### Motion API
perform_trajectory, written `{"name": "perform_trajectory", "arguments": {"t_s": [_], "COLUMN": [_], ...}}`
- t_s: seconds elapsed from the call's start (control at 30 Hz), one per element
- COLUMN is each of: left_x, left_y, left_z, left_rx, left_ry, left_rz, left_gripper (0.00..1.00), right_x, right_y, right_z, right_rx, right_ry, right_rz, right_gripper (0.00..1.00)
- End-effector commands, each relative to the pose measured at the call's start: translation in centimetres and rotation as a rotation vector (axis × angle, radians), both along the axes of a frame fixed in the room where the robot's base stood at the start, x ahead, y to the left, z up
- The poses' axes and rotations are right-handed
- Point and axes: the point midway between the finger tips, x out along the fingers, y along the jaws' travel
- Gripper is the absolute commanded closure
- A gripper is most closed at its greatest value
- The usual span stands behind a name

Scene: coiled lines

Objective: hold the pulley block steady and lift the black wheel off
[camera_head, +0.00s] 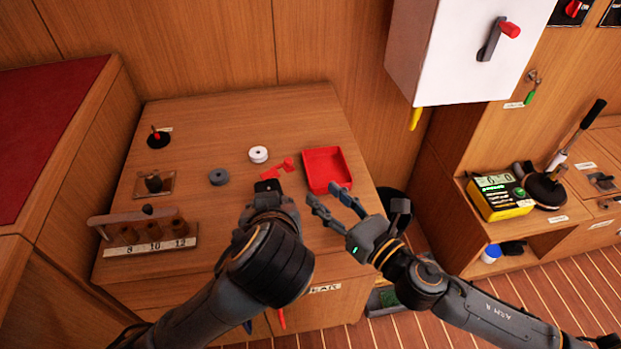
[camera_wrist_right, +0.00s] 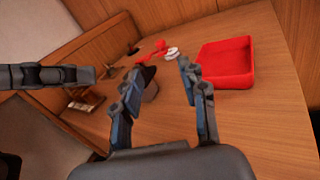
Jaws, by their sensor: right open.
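A red piece (camera_head: 284,167), which may be the pulley block, lies on the wooden bench top at my left gripper's tips. Red parts also show in the right wrist view (camera_wrist_right: 158,47). My left gripper (camera_head: 268,186) points away from me, right at the near side of the red piece; its grip is hidden. I cannot make out the black wheel for certain. A dark grey round shape (camera_wrist_right: 149,88) shows between the right fingers in the wrist view. My right gripper (camera_head: 323,194) is open and empty, above the bench's front right, near the red tray.
A red tray (camera_head: 327,151) stands to the right of the red piece. A white ring (camera_head: 258,154) and a grey ring (camera_head: 218,177) lie to the left. A numbered wooden rack (camera_head: 148,244) is at front left. A white cabinet (camera_head: 470,50) hangs at upper right.

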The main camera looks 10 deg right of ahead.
Motion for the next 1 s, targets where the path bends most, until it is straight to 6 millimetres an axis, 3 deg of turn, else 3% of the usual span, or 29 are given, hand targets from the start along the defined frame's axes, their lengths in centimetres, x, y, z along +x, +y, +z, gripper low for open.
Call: {"name": "perform_trajectory", "arguments": {"t_s": [0.6, 0.8, 1.0], "left_x": [0.0, 0.0, 0.0], "left_y": [0.0, 0.0, 0.0], "left_z": [0.0, 0.0, 0.0], "left_rx": [0.000, 0.000, 0.000], "left_ry": [0.000, 0.000, 0.000], "left_rz": [0.000, 0.000, 0.000], "left_gripper": [0.62, 0.62, 0.62], "right_x": [9.7, 11.2, 11.4], "right_y": [5.3, 6.1, 6.2], "right_z": [0.1, 0.1, 0.0], "right_rx": [0.004, 0.005, 0.004], "right_ry": [0.001, 0.002, 0.004], "right_rz": [-0.003, -0.002, -0.002], "right_gripper": [0.57, 0.57, 0.57]}}
